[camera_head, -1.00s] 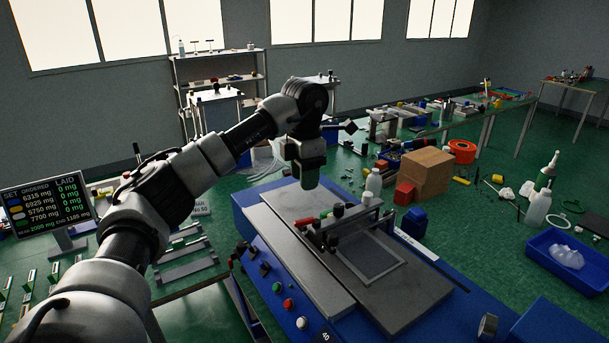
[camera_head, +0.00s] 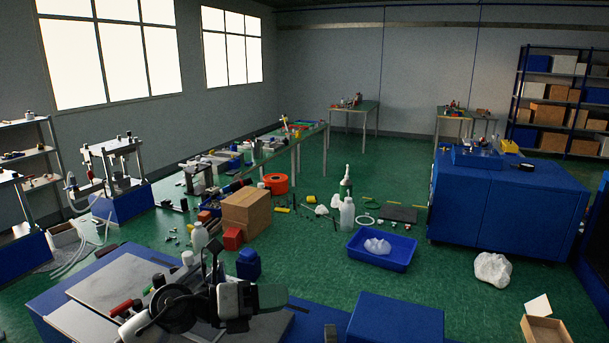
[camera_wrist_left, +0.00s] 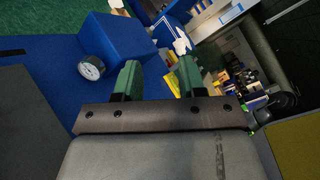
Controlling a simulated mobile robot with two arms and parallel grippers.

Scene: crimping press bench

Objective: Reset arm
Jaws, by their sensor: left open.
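My left gripper (camera_head: 270,297) is low in the head view, above the near end of the blue crimping press bench (camera_head: 42,300), and points to the right. In the left wrist view its two green fingers (camera_wrist_left: 158,78) stand apart with nothing between them. My left arm hides part of the press's grey plate (camera_head: 115,280). A red handle (camera_head: 124,307) shows left of the arm. The wrist view shows a round gauge (camera_wrist_left: 92,67) and a blue block (camera_wrist_left: 117,43) beyond the fingers. My right gripper is not in view.
A cardboard box (camera_head: 246,211), a red box (camera_head: 233,239) and a blue container (camera_head: 248,265) stand behind the press. A blue tray (camera_head: 382,262) with a crumpled bag lies on the green floor. A large blue cabinet (camera_head: 505,205) stands right. Open floor lies between tray and cabinet.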

